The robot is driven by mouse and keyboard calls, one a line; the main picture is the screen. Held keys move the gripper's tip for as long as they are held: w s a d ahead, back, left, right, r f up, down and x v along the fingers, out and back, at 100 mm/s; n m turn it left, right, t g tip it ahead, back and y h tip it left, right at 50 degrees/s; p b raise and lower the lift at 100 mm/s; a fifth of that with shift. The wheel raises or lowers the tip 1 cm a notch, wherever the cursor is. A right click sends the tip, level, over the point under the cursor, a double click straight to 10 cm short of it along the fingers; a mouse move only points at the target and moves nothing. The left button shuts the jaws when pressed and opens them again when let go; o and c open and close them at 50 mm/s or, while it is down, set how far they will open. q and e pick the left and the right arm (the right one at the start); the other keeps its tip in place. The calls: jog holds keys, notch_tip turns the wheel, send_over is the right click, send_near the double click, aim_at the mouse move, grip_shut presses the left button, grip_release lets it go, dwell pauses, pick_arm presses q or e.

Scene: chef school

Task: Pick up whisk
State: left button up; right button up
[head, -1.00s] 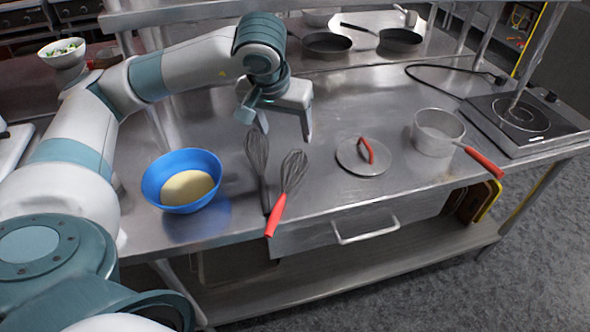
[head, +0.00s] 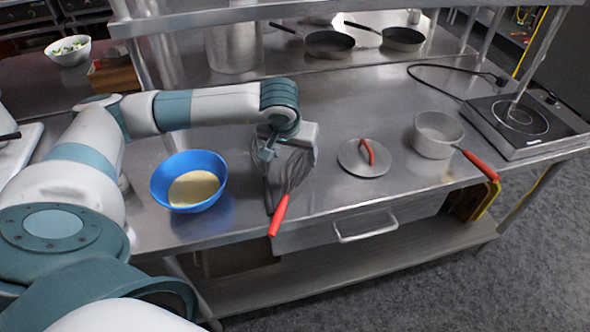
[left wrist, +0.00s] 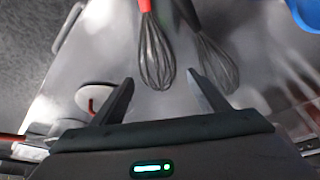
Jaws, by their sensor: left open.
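A whisk with a red handle (head: 279,215) lies on the steel counter, its handle toward the front edge. A second, dark-handled whisk (head: 267,190) lies beside it on the left. My left gripper (head: 289,155) is open above the wire ends and partly hides them in the head view. In the left wrist view, the red-handled whisk (left wrist: 155,62) lies ahead of the gap between the open fingers (left wrist: 160,98). The other whisk (left wrist: 215,62) shows to its right, ahead of the right-hand finger. Neither whisk is held. My right gripper is not in view.
A blue bowl (head: 215,170) with pale contents stands left of the whisks. A red-handled lid (head: 353,166) and a saucepan (head: 437,136) stand to the right. A shelf (head: 180,22) runs above the back of the counter. A hot plate (head: 545,136) sits far right.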

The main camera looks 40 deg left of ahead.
aim_at(297, 162)
pick_arm(q)
jog(key=shift+w+f, duration=0.1)
jog(key=shift+f, duration=0.25)
jog(key=shift+w+f+p, duration=0.1)
jog(key=shift+f+p, duration=0.3)
jog(key=shift+p, duration=0.2)
jog(key=p+x, duration=0.2)
jog(key=x, duration=0.1)
jog(key=shift+d+f, duration=0.1)
jog(key=shift+f, duration=0.3)
jog(key=shift+w+f, duration=0.15)
jog(key=shift+f, duration=0.15)
jog(key=shift+c, duration=0.6)
jog(key=c, duration=1.1)
